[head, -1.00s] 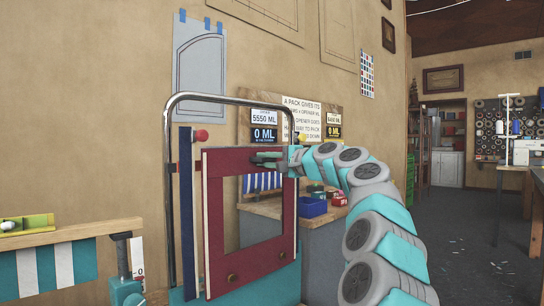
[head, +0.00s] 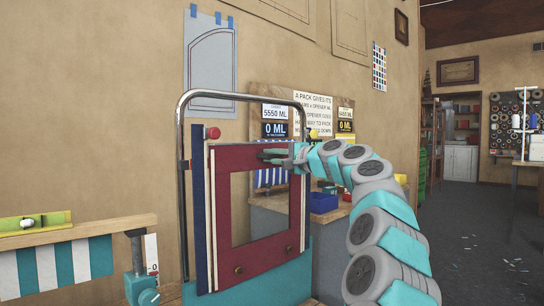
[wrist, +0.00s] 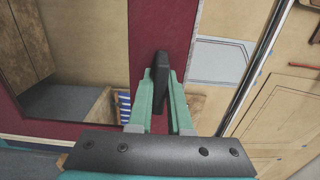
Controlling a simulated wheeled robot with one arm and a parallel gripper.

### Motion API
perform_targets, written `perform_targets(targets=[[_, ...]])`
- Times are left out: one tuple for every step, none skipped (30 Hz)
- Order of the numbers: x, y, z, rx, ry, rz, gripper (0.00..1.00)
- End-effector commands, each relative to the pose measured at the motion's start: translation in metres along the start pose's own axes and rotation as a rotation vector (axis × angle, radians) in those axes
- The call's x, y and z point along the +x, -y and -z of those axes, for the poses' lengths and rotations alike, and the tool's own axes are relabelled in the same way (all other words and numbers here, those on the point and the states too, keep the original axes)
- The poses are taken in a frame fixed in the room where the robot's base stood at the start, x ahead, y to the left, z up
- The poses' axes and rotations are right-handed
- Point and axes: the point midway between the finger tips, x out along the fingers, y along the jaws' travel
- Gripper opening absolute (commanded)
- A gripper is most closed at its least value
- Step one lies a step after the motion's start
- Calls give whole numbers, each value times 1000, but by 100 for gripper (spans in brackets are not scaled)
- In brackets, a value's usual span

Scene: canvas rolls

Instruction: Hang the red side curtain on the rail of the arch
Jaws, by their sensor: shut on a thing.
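The red side curtain (head: 222,215) is a flat dark-red panel with a large rectangular window and pale left edge. It stands upright in the middle of the head view. My gripper (head: 270,156) is shut at its upper band, near the top right of the window. In the wrist view my gripper (wrist: 161,95) closes on a black grip (wrist: 162,72) in front of the red band (wrist: 160,30). A chrome hoop (head: 182,140) rises behind the curtain; I cannot tell whether it is the arch. No rail is clearly identifiable.
A navy panel (head: 197,225) with a red knob (head: 213,132) stands just left of the curtain. A wooden bench with a striped cloth (head: 60,262) is at left. A counter with a blue bin (head: 323,203) lies behind. Open floor (head: 475,245) is at right.

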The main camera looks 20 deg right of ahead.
Motion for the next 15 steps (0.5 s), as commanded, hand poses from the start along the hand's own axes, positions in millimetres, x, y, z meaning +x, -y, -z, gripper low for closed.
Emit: perform_targets(targets=[[0,2,0,0,0,1,0],[0,1,0,0,0,1,0],[0,1,0,0,0,1,0],[0,1,0,-1,0,1,0],[0,1,0,-1,0,2,0],[0,1,0,-1,0,2,0],[0,1,0,-1,0,2,0],[0,1,0,-1,0,2,0],[0,1,0,-1,0,2,0],[0,0,0,-1,0,2,0],[0,0,0,-1,0,2,0],[0,-1,0,-1,0,2,0],[-1,-1,0,-1,0,2,0],[0,-2,0,-1,0,2,0],[0,-3,0,-1,0,2,0]])
